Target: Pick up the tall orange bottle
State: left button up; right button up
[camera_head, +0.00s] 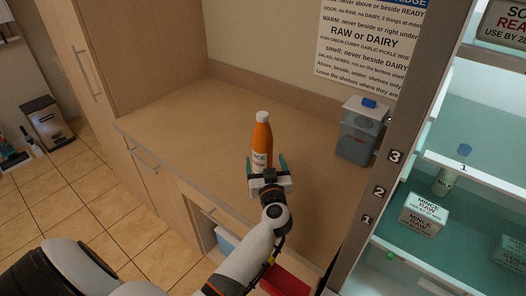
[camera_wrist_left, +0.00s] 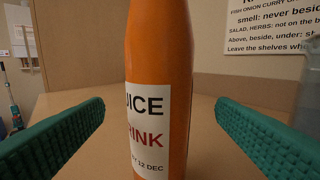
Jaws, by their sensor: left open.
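The tall orange bottle (camera_head: 262,141) stands upright on the wooden counter, with a white cap and a white label. In the left wrist view the bottle (camera_wrist_left: 159,60) fills the middle, its label reading in part "JUICE" and "DRINK"; its top and base are cut off. My left gripper (camera_head: 268,165) is open, with its green fingers pointing at the bottle. In the left wrist view one finger is on each side of the bottle, with a gap on both sides; I cannot tell how far the fingertips reach along it. My right gripper is not in view.
A grey container (camera_head: 358,136) with a light lid and blue knob stands to the right on the counter (camera_head: 190,115). The counter left of the bottle is clear.

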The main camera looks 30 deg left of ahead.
aim_at(262, 150)
pick_arm(q)
jog(key=shift+w+a+f, duration=0.3)
jog(key=shift+w+a, duration=0.5)
jog(key=x, duration=0.4)
jog(key=shift+w+f, duration=0.1)
jog(key=shift+w+a+f, duration=0.15)
jog(key=shift+w+a, duration=0.15)
jog(key=shift+w, duration=0.05)
jog(key=shift+s, duration=0.1)
jog(key=shift+c, duration=0.2)
jog(key=shift+d, duration=0.1)
jog(key=shift+c, duration=1.4)
jog(key=c, duration=1.2)
jog(key=shift+r, duration=0.25)
jog(key=shift+c, duration=0.3)
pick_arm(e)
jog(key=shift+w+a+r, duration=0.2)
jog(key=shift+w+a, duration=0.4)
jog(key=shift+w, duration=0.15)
